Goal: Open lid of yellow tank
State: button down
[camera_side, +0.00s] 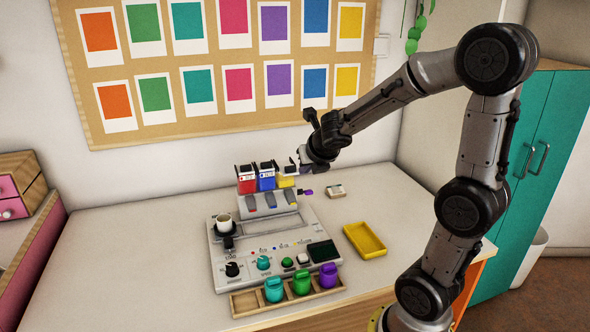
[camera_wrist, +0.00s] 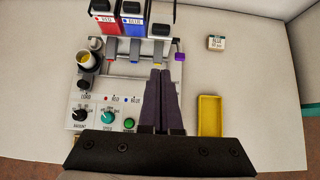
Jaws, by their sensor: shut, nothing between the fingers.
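The yellow tank (camera_side: 286,182) stands at the right end of a row of three tanks at the back of the machine. In the wrist view only part of the third tank (camera_wrist: 162,14) shows at the top edge. My gripper (camera_wrist: 161,71) is shut and empty, its fingers together. It is close to the yellow tank's right side in the side view; contact cannot be told.
The red tank (camera_side: 246,181) and blue tank (camera_side: 266,179) stand left of the yellow one. A purple piece (camera_side: 306,191) sticks out at right. A cup (camera_side: 225,222) sits on the machine. A yellow tray (camera_side: 365,240) and small labelled block (camera_side: 336,191) lie on the table.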

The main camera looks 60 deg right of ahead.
aim_at(292, 170)
jog(key=shift+w+d+f, duration=0.8)
jog(key=shift+w+d, duration=0.25)
jog(key=shift+w+d+f, duration=0.8)
jog(key=shift+w+d, duration=0.2)
jog(key=shift+w+d+f, duration=0.8)
jog(key=shift+w+d, duration=0.25)
jog(key=shift+w+d, duration=0.5)
jog(key=shift+a, duration=0.1)
